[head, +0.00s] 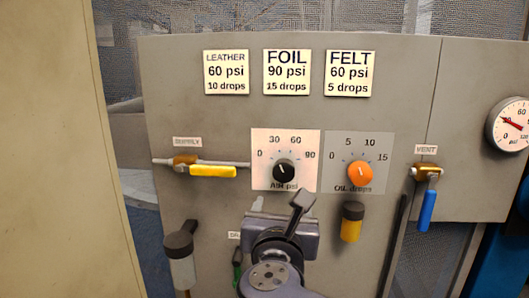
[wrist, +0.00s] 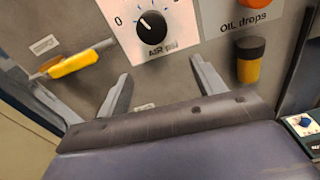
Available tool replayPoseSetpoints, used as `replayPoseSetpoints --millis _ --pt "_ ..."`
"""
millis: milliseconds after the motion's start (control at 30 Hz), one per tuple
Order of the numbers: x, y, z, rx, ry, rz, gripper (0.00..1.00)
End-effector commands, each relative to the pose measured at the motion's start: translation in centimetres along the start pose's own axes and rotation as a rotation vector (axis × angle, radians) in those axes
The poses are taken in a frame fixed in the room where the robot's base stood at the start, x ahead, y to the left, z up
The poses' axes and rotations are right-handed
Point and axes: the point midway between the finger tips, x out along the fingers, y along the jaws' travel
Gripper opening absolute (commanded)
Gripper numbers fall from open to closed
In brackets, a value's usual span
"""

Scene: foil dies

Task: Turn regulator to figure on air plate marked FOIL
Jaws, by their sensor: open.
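The FOIL plate (head: 287,72) is the middle of three cream plates and reads 90 psi, 15 drops. The air regulator is a black knob (head: 284,171) on a white dial plate (head: 259,180) marked 0, 30, 60, 90 and AIR psi. Its white pointer line tilts up and slightly left, roughly toward 30. The knob also shows in the wrist view (wrist: 152,28), above the jaws. My gripper (wrist: 161,68) is open and empty, apart from the knob. In the head view my gripper (head: 280,200) is below the dial plate.
An orange oil knob (head: 360,173) is just right of the air dial. A yellow supply lever (head: 213,171) is at left, and a blue vent lever (head: 428,208) at right. A yellow-bodied cylinder (head: 351,224) hangs below the oil dial. A round gauge (head: 510,125) is at far right.

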Motion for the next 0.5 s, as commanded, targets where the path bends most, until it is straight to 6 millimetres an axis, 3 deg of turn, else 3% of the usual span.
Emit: replayPoseSetpoints --millis 67,233,500 --pt "-0.6 -0.1 2.0 -0.041 -0.042 -0.003 0.65" --pt "-0.1 -0.3 2.5 -0.065 -0.064 -0.009 0.65" --pt "4.2 -0.3 2.7 -0.065 -0.060 -0.010 0.65"
